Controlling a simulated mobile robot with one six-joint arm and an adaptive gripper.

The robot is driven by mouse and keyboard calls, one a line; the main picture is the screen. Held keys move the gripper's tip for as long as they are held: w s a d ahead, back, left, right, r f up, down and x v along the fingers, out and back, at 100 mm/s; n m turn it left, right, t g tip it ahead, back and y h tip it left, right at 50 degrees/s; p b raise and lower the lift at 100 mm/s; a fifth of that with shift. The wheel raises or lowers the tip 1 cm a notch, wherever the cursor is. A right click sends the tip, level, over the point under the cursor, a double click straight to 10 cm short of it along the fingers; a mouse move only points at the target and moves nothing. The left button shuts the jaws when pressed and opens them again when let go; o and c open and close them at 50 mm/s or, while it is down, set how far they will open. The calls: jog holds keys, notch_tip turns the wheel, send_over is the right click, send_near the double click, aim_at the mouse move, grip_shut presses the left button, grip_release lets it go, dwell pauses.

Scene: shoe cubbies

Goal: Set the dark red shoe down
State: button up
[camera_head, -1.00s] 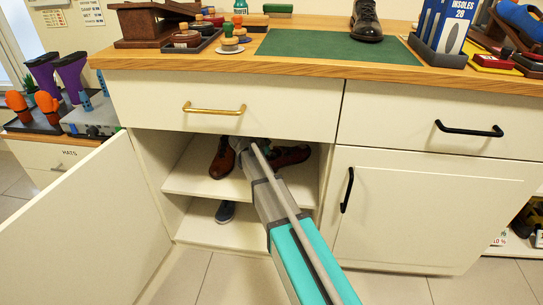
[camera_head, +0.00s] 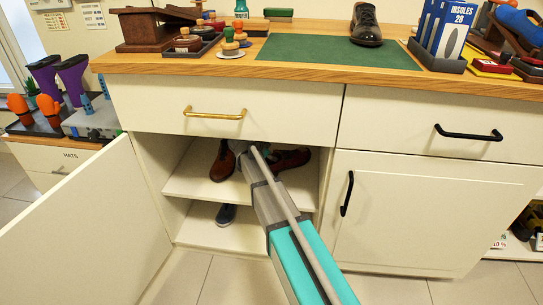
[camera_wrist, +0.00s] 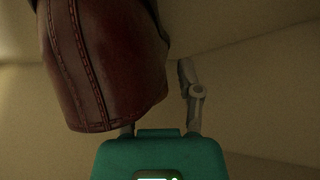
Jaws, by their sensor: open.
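The dark red shoe (camera_head: 291,159) rests on the cabinet's upper shelf (camera_head: 186,184), to the right of my arm, partly hidden by it. The wrist view shows a dark red leather shoe part with stitched seams (camera_wrist: 95,70), close in front of my gripper. My gripper (camera_wrist: 158,100) is open; its right finger stands clear of the leather with a gap. The left finger is mostly hidden behind the shoe, so contact there cannot be told. In the head view the gripper is hidden inside the cubby.
A brown shoe (camera_head: 222,161) stands on the same shelf, left of my arm. A dark blue shoe (camera_head: 226,213) is on the lower shelf. The open door (camera_head: 90,220) bounds the left; the drawer front (camera_head: 225,105) hangs above the opening.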

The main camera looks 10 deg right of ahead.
jog(key=shift+p+v, duration=0.5)
jog(key=shift+v, duration=0.35)
jog(key=p+v, duration=0.2)
jog(key=v, duration=0.1)
jog(key=shift+d+r, duration=0.1)
jog(key=shift+d, duration=0.05)
jog(key=s+a, duration=0.2)
jog(key=a, duration=0.1)
jog(key=s+a, duration=0.2)
jog(key=a, duration=0.1)
jog(key=s+a, duration=0.2)
jog(key=a, duration=0.2)
jog(key=shift+s+f, duration=0.25)
jog(key=shift+s, duration=0.15)
jog(key=shift+d, duration=0.1)
jog(key=o, duration=0.8)
jog(key=shift+c, duration=0.2)
